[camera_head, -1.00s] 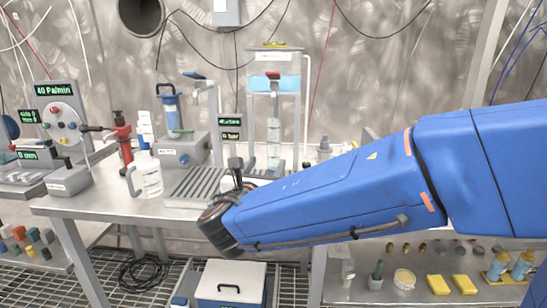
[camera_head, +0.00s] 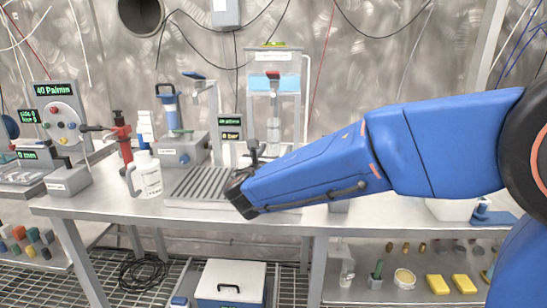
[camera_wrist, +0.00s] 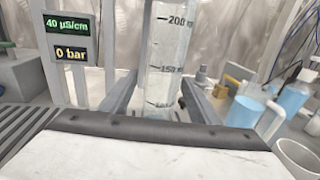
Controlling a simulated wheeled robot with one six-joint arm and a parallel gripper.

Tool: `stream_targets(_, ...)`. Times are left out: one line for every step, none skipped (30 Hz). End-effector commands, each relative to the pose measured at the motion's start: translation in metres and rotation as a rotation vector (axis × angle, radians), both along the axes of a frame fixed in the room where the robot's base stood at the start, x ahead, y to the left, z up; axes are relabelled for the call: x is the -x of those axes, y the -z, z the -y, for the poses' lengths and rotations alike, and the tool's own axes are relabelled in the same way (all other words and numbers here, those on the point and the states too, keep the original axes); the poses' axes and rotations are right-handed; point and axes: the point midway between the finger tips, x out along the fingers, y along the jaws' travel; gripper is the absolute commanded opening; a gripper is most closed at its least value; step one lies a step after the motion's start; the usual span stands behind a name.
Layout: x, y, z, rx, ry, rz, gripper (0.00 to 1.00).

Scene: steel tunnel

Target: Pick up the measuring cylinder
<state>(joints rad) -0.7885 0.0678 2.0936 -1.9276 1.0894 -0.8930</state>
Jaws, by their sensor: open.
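The measuring cylinder (camera_wrist: 163,60) is clear and upright, with marks of 200 and 150, in the middle of the wrist view. In the head view its upper part (camera_head: 273,128) shows below the clear tank, and its lower part is hidden behind my arm. My gripper (camera_wrist: 159,84) is open, with one grey finger on each side of the cylinder. I cannot tell whether either finger touches the glass. The cylinder's base is hidden behind the gripper body in the wrist view.
A slatted drain tray (camera_head: 200,184) lies left of my gripper. A clear tank with blue water (camera_head: 273,84) stands above the cylinder. Beakers with blue liquid (camera_wrist: 292,98) are on the right in the wrist view.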

Motion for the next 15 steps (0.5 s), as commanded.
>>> stream_targets(-0.008, 0.0, 0.003, 0.0, 0.004, 0.0, 0.56)
stream_targets(-0.012, 0.0, 0.003, -0.001, 0.004, 0.001, 0.56)
stream_targets(-0.016, -0.001, 0.004, -0.001, 0.002, 0.001, 0.56)
stream_targets(-0.018, -0.001, 0.004, -0.001, 0.002, 0.001, 0.56)
stream_targets(-0.02, 0.0, 0.004, 0.0, 0.001, 0.001, 0.56)
stream_targets(-0.022, 0.0, 0.005, 0.0, 0.001, 0.0, 0.56)
stream_targets(-0.022, 0.0, 0.005, 0.0, 0.001, 0.0, 0.56)
stream_targets(-0.022, 0.0, 0.005, 0.0, 0.001, 0.0, 0.56)
stream_targets(-0.022, 0.0, 0.005, -0.001, 0.0, 0.0, 0.56)
stream_targets(-0.022, 0.0, 0.005, -0.001, 0.0, 0.0, 0.56)
stream_targets(-0.022, 0.0, 0.004, -0.001, 0.0, 0.0, 0.56)
stream_targets(-0.022, 0.0, 0.005, -0.001, 0.0, 0.001, 0.53)
stream_targets(-0.022, 0.0, 0.004, -0.001, 0.0, 0.0, 0.46)
stream_targets(-0.022, 0.0, 0.004, -0.001, 0.0, 0.001, 0.39)
stream_targets(-0.022, 0.0, 0.004, -0.001, 0.0, 0.001, 0.29)
